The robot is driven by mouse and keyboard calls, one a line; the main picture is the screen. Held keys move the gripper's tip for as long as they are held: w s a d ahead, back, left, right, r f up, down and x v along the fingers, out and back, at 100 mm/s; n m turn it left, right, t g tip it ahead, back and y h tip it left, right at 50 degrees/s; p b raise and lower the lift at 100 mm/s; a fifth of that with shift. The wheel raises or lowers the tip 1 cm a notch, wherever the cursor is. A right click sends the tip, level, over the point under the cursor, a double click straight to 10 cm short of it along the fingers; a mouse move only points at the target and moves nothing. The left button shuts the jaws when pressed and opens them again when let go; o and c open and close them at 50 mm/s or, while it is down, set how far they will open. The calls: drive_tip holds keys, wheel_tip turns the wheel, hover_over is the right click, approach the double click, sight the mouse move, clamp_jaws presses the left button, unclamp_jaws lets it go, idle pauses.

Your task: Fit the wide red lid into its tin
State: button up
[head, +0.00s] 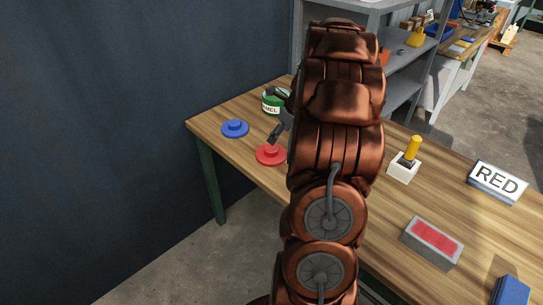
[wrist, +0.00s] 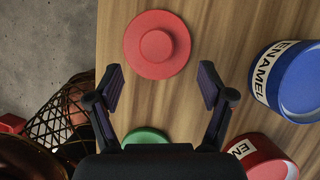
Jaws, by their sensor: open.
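The red lid (wrist: 157,45), a wide disc with a round knob, lies flat on the wooden table, also seen in the head view (head: 271,154). In the wrist view my gripper (wrist: 162,86) is open and empty, its fingers spread below the lid, with the knob lined up roughly between them. In the head view my gripper (head: 279,114) is partly hidden by my arm. A red tin (wrist: 268,166) with a white label is at the lower right of the wrist view, partly cut off. My arm hides it in the head view.
A blue ENAMEL tin (wrist: 300,97) stands at the right. A green round piece (wrist: 146,135) is partly behind my gripper. A blue lid (head: 235,129) and green tin (head: 271,105) are near the table's far left. A RED sign (head: 496,181) and red-topped block (head: 431,243) are at right.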

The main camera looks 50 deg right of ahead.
sight(272, 148)
drive_tip(key=shift+x, duration=1.15)
drive_tip(key=shift+s+a+p+x, duration=0.15)
drive_tip(key=shift+p+x, duration=0.1)
drive_tip(key=shift+x, duration=1.05)
drive_tip(key=shift+s+a+p+x, duration=0.1)
drive_tip(key=shift+a+p+x, duration=0.1)
drive_tip(key=shift+x, duration=1.1)
drive_tip(key=shift+f, duration=0.1)
drive_tip(key=shift+d, duration=0.1)
drive_tip(key=shift+c, duration=0.2)
drive_tip(key=c, duration=1.3)
